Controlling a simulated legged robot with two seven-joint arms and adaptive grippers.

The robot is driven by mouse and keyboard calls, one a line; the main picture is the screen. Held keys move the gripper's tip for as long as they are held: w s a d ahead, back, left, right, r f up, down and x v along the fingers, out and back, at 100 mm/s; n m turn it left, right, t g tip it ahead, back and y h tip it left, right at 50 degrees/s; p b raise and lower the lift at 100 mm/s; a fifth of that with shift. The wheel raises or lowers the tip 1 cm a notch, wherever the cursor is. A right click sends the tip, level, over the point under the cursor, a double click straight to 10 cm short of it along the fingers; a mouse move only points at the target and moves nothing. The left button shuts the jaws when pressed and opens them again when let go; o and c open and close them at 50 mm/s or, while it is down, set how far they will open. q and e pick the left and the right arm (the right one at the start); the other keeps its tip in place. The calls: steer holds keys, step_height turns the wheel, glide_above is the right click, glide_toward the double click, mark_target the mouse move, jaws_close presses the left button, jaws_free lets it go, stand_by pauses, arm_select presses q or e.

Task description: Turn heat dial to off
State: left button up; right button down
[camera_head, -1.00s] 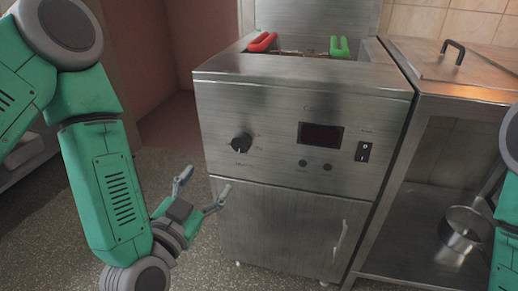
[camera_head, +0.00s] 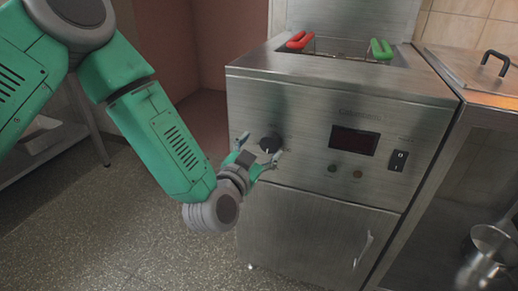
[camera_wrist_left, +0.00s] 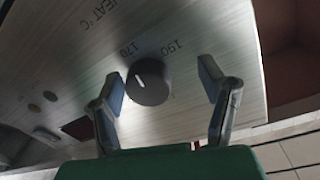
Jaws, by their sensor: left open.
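The heat dial (camera_head: 270,142) is a round black knob on the left of the fryer's steel front panel (camera_head: 300,105). In the left wrist view the dial (camera_wrist_left: 149,82) shows a white pointer line, with the markings 170 and 190 and the word HEAT beside it. My left gripper (camera_head: 259,147) is open at the dial, with one finger on each side of it. My right gripper is not in view.
A dark display (camera_head: 354,141), two small round buttons and a rocker switch (camera_head: 398,160) sit right of the dial. Red (camera_head: 300,40) and green (camera_head: 381,49) basket handles are on top. A steel counter with a pot (camera_head: 492,243) below stands at the right.

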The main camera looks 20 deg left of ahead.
mark_target(273, 147)
arm_select(q)
steer(key=d, duration=0.2)
steer(key=shift+d+r, duration=0.35)
steer(key=c, duration=0.5)
steer(key=shift+s+d, duration=0.1)
steer(key=shift+d, duration=0.15)
steer(key=c, duration=0.5)
steer(key=shift+a, duration=0.1)
steer(key=shift+c, duration=0.7)
steer(key=shift+a+f, duration=0.2)
steer(key=shift+a, duration=0.25)
steer(key=shift+a+f, duration=0.2)
steer(key=shift+a, duration=0.25)
steer(key=shift+d+r, duration=0.15)
steer(key=shift+d, duration=0.3)
steer(key=shift+a, duration=0.1)
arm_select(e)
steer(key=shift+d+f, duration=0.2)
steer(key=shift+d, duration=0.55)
arm_select(q)
steer(key=shift+a, duration=0.15)
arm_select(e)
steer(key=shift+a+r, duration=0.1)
